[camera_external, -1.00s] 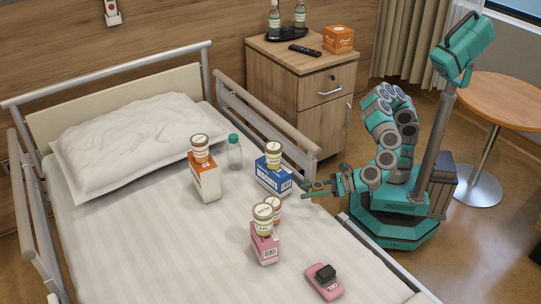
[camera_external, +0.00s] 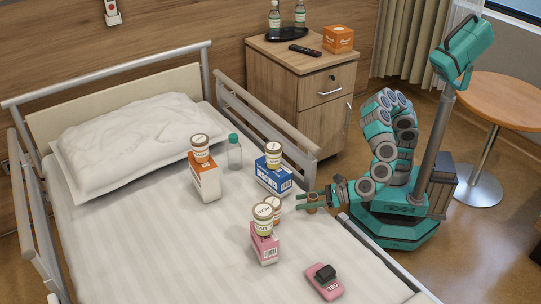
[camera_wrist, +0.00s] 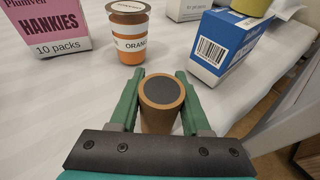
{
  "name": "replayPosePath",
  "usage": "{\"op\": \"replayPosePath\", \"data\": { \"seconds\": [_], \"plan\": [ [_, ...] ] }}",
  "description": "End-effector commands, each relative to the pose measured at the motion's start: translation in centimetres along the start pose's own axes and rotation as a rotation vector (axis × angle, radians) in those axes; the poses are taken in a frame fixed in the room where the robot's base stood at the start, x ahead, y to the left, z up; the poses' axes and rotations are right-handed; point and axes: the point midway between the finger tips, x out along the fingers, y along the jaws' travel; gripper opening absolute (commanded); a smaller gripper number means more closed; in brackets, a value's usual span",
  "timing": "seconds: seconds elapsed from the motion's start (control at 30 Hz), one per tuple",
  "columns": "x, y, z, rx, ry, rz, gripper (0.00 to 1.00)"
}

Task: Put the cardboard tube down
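The cardboard tube (camera_external: 312,205) is a short brown cylinder with a dark round top, upright near the right edge of the bed. My gripper (camera_external: 312,200) reaches in from the right with one finger on each side of it. In the wrist view the tube (camera_wrist: 160,92) sits between the two green fingers of my gripper (camera_wrist: 161,95), which appear to press against its sides. Its lower part is hidden by the gripper, and I cannot tell whether its base touches the bed (camera_external: 150,260).
A pink gel pack (camera_external: 324,283) lies toward the front. White sheet is bare between these.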

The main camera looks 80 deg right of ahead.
Motion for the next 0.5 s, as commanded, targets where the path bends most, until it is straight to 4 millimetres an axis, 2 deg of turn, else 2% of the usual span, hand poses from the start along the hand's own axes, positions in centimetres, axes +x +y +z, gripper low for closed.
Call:
{"op": "replayPosePath", "data": {
  "seconds": [0.03, 0.23, 0.5],
  "plan": [
    [-0.01, -0.01, 0.03, 0.0, 0.0, 0.0, 0.53],
    [-0.01, 0.0, 0.03, 0.0, 0.0, 0.0, 0.76],
    [-0.04, -0.01, 0.15, 0.0, 0.0, 0.0, 0.76]
  ]
}}
